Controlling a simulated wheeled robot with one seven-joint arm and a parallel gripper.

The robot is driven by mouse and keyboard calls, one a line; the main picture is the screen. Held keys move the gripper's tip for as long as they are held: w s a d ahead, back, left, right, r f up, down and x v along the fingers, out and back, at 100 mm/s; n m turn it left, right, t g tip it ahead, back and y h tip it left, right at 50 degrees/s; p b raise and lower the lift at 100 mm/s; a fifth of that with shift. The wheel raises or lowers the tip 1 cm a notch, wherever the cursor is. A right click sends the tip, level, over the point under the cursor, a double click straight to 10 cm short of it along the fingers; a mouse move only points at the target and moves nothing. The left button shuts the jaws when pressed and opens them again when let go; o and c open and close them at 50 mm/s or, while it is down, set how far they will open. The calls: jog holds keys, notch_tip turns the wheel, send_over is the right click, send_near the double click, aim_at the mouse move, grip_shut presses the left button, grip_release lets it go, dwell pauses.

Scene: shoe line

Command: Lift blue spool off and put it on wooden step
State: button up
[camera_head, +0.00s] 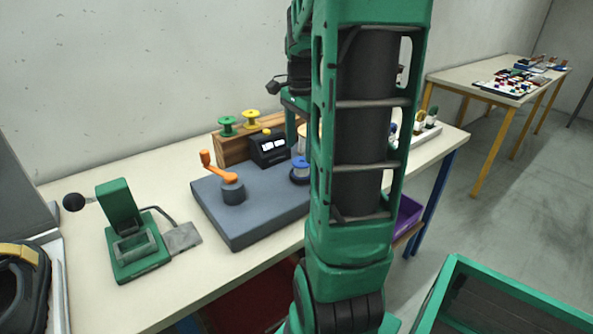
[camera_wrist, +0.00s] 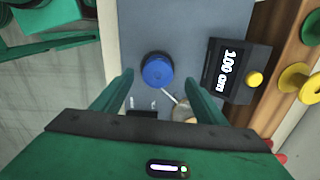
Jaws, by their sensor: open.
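The blue spool (camera_head: 299,171) sits on the grey base plate (camera_head: 270,207), partly beside my arm in the head view. In the wrist view the blue spool (camera_wrist: 157,70) is seen from above, between the fingertips of my open gripper (camera_wrist: 159,78). No finger visibly touches it; the height gap is hard to tell. The wooden step (camera_head: 233,150) stands behind the base plate, and its brown wood shows at the right of the wrist view (camera_wrist: 271,50). My arm hides the gripper's tips in the head view.
A pale line runs from the blue spool to a beige round part (camera_wrist: 185,112).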

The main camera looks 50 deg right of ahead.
aim_at(301, 161)
notch_tip(301, 161, down, 5)
jog(key=shift+s+d+r, duration=0.1)
jog(key=shift+s+d, duration=0.05)
jog(key=shift+c, duration=0.6)
jog(key=c, duration=1.3)
jog(key=shift+r, duration=0.1)
